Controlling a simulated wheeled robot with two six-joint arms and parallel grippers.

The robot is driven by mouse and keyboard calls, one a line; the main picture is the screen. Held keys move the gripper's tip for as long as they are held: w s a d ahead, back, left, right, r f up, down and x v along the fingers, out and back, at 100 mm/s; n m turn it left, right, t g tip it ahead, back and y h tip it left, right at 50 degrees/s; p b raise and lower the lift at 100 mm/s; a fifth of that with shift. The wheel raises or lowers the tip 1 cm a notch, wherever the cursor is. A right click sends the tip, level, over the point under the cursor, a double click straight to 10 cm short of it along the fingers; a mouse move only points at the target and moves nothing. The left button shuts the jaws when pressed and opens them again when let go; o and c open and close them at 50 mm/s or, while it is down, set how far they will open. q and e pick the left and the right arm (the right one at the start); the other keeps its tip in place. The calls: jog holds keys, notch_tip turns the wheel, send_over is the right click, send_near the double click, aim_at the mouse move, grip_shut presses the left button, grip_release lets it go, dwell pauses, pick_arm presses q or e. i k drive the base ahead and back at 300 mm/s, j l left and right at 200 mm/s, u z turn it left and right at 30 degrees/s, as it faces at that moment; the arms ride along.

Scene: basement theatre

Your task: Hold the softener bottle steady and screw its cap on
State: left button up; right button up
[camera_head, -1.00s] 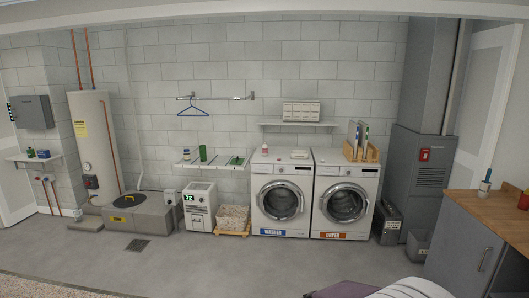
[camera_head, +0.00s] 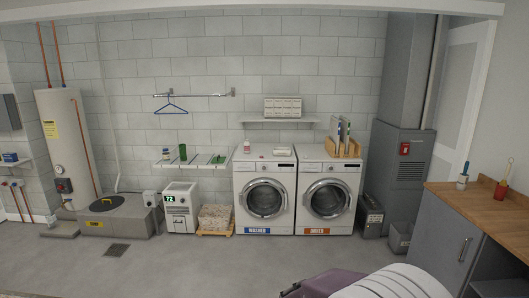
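A small pale bottle with a reddish part (camera_head: 247,147) stands upright on the left part of the washer's top (camera_head: 266,153). It may be the softener bottle, but it is too small to be sure. A tiny red spot beside it could be the cap, but I cannot tell. A low white item (camera_head: 282,152) lies further right on the washer. Neither of my grippers is in view, and nothing is held in sight.
The dryer (camera_head: 328,200) stands right of the washer, with upright boards in a wooden rack (camera_head: 342,147) on top. A wooden counter (camera_head: 485,205) is at right. A purple and white object (camera_head: 370,284) blocks the lower right. Open floor (camera_head: 200,262) lies before the machines.

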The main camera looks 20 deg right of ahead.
aim_at(246, 144)
jog(key=i+l+z, duration=0.4)
jog(key=i, duration=0.9)
jog(key=i+j+z, duration=0.1)
jog(key=i+z, duration=0.35)
jog(key=i, duration=0.85)
